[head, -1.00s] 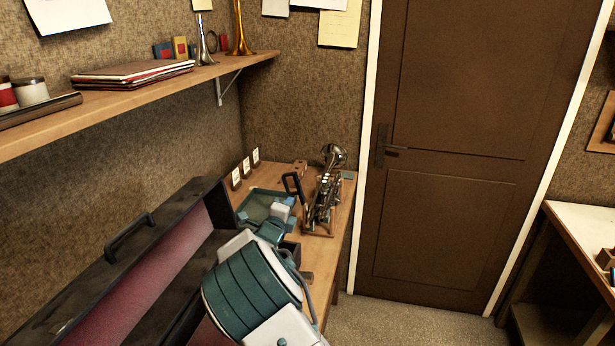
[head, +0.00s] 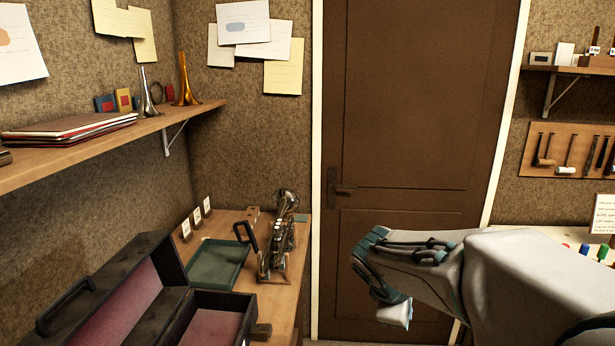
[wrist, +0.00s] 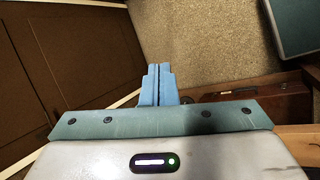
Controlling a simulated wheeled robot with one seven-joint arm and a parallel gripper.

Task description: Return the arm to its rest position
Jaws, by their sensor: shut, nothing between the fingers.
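My arm reaches in from the right in the head view and lies across the lower part of the door. My gripper shows in the wrist view (wrist: 158,85) with its two blue fingers together and nothing between them. In the head view the fingers cannot be made out clearly. The gripper is apart from the bench and the things on it.
The wooden bench (head: 284,303) holds a brass instrument on a stand (head: 277,240), a green tray (head: 218,264) and an open, pink-lined case (head: 125,312). A shelf (head: 95,148) runs along the left wall. The brown door (head: 400,110) stands behind my arm.

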